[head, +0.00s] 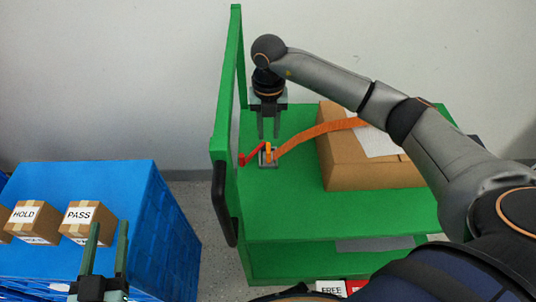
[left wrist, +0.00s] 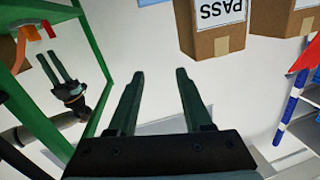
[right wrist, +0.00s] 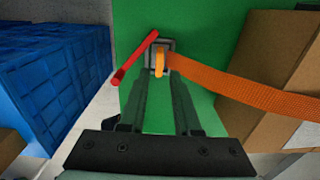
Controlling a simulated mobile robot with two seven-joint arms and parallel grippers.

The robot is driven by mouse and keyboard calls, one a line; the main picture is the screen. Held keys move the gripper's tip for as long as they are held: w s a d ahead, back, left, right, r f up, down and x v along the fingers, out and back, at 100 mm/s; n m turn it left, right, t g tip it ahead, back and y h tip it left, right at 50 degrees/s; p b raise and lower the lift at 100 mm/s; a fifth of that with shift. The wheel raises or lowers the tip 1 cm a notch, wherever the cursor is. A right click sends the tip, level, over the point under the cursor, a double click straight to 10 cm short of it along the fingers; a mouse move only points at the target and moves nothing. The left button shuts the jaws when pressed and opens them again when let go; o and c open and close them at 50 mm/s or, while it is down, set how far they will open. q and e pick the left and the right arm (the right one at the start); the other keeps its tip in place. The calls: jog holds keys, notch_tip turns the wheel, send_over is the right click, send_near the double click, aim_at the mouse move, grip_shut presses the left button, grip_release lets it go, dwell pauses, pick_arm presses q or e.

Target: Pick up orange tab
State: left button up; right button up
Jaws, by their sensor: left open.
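The small orange tab (head: 268,152) stands on a grey switch fitting (head: 263,161) on the green cart's top. It also shows in the right wrist view (right wrist: 160,62), just ahead of the fingertips. My right gripper (head: 269,137) points down above the tab, with its fingers apart and nothing seen between them. It also shows in the left wrist view (left wrist: 54,66). Whether the fingertips touch the tab is unclear. My left gripper (head: 108,228) is open and empty near the blue crates, away from the tab.
A red lever (head: 250,154) lies left of the tab, and an orange strap (head: 320,128) runs right over a cardboard box (head: 370,174). The green cart (head: 300,212) has an upright frame (head: 229,85) at left. Boxes marked PASS (head: 88,218) and HOLD (head: 34,218) sit on blue crates (head: 120,180).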

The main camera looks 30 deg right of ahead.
aim_at(268, 146)
notch_tip(268, 146, down, 6)
jog(key=shift+f+b, duration=0.15)
jog(key=shift+b, duration=0.6)
jog(key=shift+f, duration=0.3)
pick_arm(q)
notch_tip(268, 146, up, 9)
jog(key=m+t+h, duration=0.2)
jog(key=t, duration=0.1)
jog(key=shift+s+d+h, duration=0.3)
jog(key=shift+s, duration=0.05)
pick_arm(e)
grip_shut()
pick_arm(q)
jog(key=shift+r, duration=0.1)
